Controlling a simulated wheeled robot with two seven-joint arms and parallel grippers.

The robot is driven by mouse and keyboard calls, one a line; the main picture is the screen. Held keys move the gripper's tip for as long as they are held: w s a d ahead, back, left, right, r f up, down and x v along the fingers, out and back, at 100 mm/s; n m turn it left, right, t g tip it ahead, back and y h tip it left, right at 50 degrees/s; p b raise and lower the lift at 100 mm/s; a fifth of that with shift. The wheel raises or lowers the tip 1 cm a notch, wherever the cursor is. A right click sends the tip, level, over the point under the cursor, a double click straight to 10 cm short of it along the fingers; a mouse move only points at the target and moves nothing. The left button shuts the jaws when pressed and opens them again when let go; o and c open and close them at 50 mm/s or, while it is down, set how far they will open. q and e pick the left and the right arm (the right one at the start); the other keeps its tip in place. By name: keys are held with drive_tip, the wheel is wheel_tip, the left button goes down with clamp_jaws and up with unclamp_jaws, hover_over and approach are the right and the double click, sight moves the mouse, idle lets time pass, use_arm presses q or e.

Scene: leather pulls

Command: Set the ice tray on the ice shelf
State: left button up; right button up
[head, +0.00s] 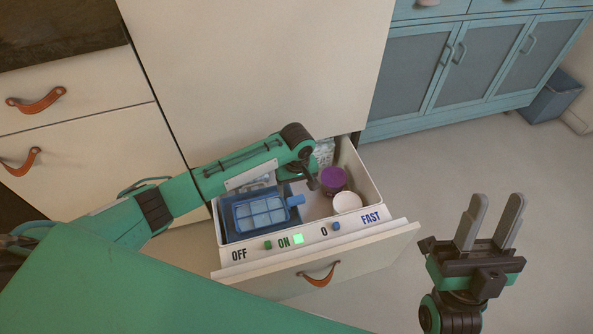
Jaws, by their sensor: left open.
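The ice tray (261,213) is blue with pale cells and a tab on its right end. It lies inside the open drawer, at the left, within a darker blue shelf (227,222) that looks like the ice shelf. I cannot tell whether it sits flat on it. My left gripper (312,182) is open over the drawer, just above and right of the tray's tab, apart from the tray. Its fingertips are partly hidden by the arm. My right gripper (490,222) is open and empty, outside the drawer to the right.
The pulled-out drawer (372,186) also holds a purple-lidded tub (333,179), a white round tub (347,202) and a bag (324,152) at the back. Its front carries OFF, ON and FAST markings and a leather pull (318,274). The floor at right is clear.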

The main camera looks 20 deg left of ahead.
use_arm(q)
wheel_tip(320, 180, up, 5)
drive_tip(key=p, duration=0.2)
drive_tip(key=s+d+m+t+h, duration=0.3)
drive_tip(key=d+t+h, duration=0.1)
drive_tip(key=d, duration=0.6)
drive_tip(key=s+d+r+m+t+h, duration=0.3)
drive_tip(key=d+r+t+h, duration=0.2)
drive_tip(key=d+r, duration=0.1)
drive_tip(key=s+a+r+m+t, duration=0.1)
drive_tip(key=s+a+r+t, duration=0.3)
drive_tip(key=r, duration=0.3)
drive_tip(key=s+a+r+m+t+y, duration=0.1)
drive_tip(key=s+a+r+t, duration=0.3)
drive_tip(key=r, duration=0.4)
drive_tip(key=s+a+r+m+t+y, duration=0.1)
drive_tip(key=s+a+r+t, duration=0.2)
drive_tip(key=s+r+t, duration=0.2)
wheel_tip(320, 180, up, 2)
drive_tip(key=shift+a+r+t, duration=0.15)
drive_tip(key=shift+a+t, duration=0.25)
drive_tip(key=shift+t, duration=0.2)
use_arm(e)
drive_tip(key=w+a+f+g+h, duration=0.1)
drive_tip(key=w+a+f+g, duration=0.2)
drive_tip(key=f+g, duration=0.3)
wheel_tip(320, 180, down, 2)
drive_tip(key=shift+w+a+g+h, duration=0.25)
drive_tip(key=shift+w+g+h, duration=0.05)
drive_tip(key=shift+w, duration=0.6)
